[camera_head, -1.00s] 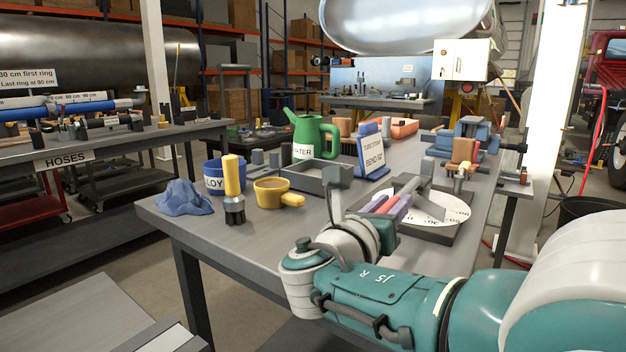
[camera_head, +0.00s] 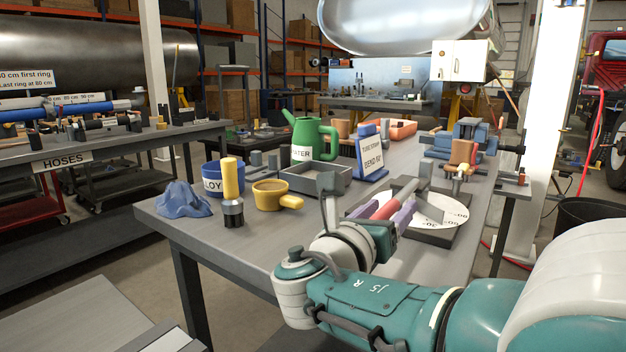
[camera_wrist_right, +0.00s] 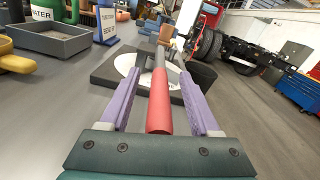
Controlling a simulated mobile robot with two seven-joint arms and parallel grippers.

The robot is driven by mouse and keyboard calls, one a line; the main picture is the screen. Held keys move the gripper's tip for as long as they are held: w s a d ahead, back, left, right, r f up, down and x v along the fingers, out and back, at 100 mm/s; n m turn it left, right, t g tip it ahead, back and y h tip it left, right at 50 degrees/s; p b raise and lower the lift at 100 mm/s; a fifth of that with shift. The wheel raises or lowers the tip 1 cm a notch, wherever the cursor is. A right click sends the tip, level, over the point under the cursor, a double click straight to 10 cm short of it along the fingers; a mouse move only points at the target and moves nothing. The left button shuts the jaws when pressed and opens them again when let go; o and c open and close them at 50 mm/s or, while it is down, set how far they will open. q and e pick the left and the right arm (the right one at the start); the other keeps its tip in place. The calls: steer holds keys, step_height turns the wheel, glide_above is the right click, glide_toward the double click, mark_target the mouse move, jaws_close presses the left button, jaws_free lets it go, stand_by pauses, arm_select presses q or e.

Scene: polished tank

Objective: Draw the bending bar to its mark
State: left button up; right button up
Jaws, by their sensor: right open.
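The bending bar has a red grip (camera_head: 386,209) and a grey shaft running back over a white dial (camera_head: 435,207) with degree numbers on a dark base (camera_head: 428,237). In the right wrist view the red grip (camera_wrist_right: 159,105) lies between the two purple fingers of my right gripper (camera_wrist_right: 160,78), with a gap on each side. The gripper is open around it, not closed on it. The bar's far end is near a grey block on the dial. A sign (camera_head: 371,158) with a bend figure, hard to read, stands behind. My left gripper is not in view.
A grey tray (camera_head: 318,184), a green watering can (camera_head: 306,135), a yellow cup (camera_head: 270,196), a blue pot (camera_head: 222,178) and a blue cloth (camera_head: 183,200) stand to the left. A blue vise (camera_head: 468,133) is at the back right.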

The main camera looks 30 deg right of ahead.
steer(key=shift+p+v, duration=0.75)
steer(key=shift+v, duration=2.25)
